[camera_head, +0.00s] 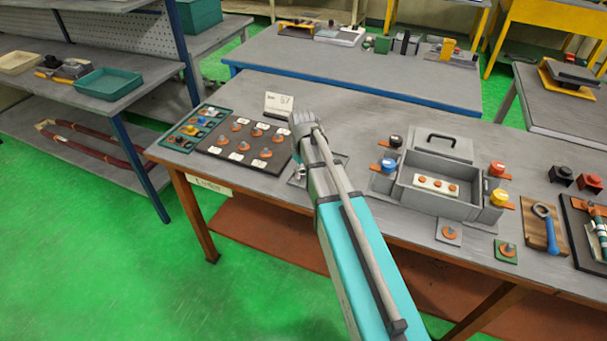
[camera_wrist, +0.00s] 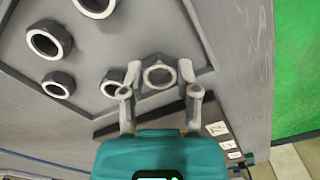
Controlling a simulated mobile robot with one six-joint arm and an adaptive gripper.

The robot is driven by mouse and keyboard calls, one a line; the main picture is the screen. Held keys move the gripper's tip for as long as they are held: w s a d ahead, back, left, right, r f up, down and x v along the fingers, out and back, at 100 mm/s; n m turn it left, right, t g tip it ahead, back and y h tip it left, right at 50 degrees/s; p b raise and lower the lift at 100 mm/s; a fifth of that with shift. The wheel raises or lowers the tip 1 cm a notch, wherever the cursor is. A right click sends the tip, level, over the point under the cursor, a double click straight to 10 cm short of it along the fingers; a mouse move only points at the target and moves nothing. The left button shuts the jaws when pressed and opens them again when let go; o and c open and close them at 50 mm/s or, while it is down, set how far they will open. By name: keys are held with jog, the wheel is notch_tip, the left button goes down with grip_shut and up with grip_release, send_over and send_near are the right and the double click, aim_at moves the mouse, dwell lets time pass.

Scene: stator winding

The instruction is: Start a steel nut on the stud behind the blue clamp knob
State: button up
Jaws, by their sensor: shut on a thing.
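The blue clamp knob (camera_head: 389,157) stands at the left side of the grey box (camera_head: 440,200) on the bench, next to an orange tab. I cannot make out the stud behind it at this size. In the wrist view my gripper (camera_wrist: 160,72) has its fingertips on both sides of a steel nut (camera_wrist: 160,76) and is shut on it. The nut is at the tray's edge. Several other steel nuts (camera_wrist: 49,41) lie on the grey tray (camera_wrist: 120,45). In the head view my arm hides most of the tray, left of the box.
A dark board (camera_head: 218,150) with orange pieces and white labels lies left of my arm, with a white card (camera_head: 278,104) behind it. A dark knob (camera_head: 395,140) stands behind the blue one. Red (camera_head: 497,168) and yellow (camera_head: 498,197) knobs stand at the box's right.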

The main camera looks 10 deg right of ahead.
notch_tip(320, 180, up, 8)
jog(key=p, duration=0.7)
jog(key=shift+p, duration=0.3)
jog(key=shift+s, duration=0.1)
dwell(0.9)
